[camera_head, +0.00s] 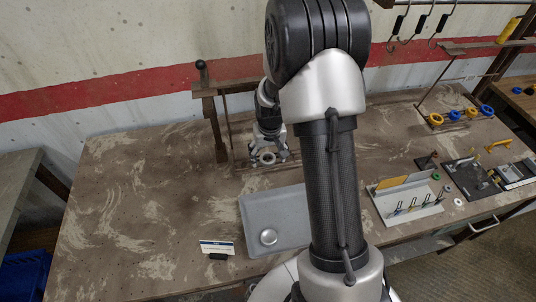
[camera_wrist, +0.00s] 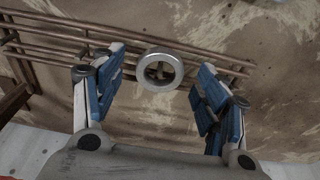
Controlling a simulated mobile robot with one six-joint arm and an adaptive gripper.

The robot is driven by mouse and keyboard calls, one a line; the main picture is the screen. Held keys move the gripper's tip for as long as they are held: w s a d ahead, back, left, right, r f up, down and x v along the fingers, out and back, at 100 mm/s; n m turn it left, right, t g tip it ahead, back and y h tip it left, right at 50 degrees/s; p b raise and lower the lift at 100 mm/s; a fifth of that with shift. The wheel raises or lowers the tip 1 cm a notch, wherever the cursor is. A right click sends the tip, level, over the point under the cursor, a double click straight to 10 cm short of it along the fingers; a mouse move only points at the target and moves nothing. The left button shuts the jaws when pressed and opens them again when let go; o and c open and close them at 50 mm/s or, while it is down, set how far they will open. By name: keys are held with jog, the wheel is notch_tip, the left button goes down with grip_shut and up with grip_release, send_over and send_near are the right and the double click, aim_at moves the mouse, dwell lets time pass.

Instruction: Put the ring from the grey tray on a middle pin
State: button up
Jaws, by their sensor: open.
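A silver ring (camera_wrist: 159,72) shows face-on between my open fingers (camera_wrist: 160,84) in the wrist view, apart from both blue pads. Something brownish shows through its hole; I cannot tell whether a pin passes through it. In the head view my gripper (camera_head: 268,154) is low beside the wooden rack post (camera_head: 216,130), with a pale ring (camera_head: 267,158) between its fingers. Several brown rods (camera_wrist: 65,42) run behind the ring in the wrist view. The grey tray (camera_head: 285,207) lies nearer, partly hidden by my arm, with a round silver piece (camera_head: 268,237) in it.
A small sign (camera_head: 217,248) stands left of the tray. A white tray with hooks (camera_head: 407,210) lies to the right of my arm. Blue and yellow rings (camera_head: 452,115) sit on a rack at the far right. The table's left part is clear.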

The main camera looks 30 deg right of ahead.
notch_tip(320, 180, up, 12)
jog(key=s, duration=0.2)
jog(key=s+a+r+n+t, duration=0.1)
jog(key=s+a+r, duration=0.8)
jog(key=r, duration=0.2)
jog(key=s+a+r+n+t, duration=0.1)
jog(key=s+a, duration=0.1)
jog(key=s, duration=0.5)
jog(key=s+a+r+n, duration=0.1)
jog(key=s+a, duration=0.2)
jog(key=s, duration=0.4)
jog(key=shift+s+r+t, duration=0.2)
jog(key=shift+r+t, duration=0.2)
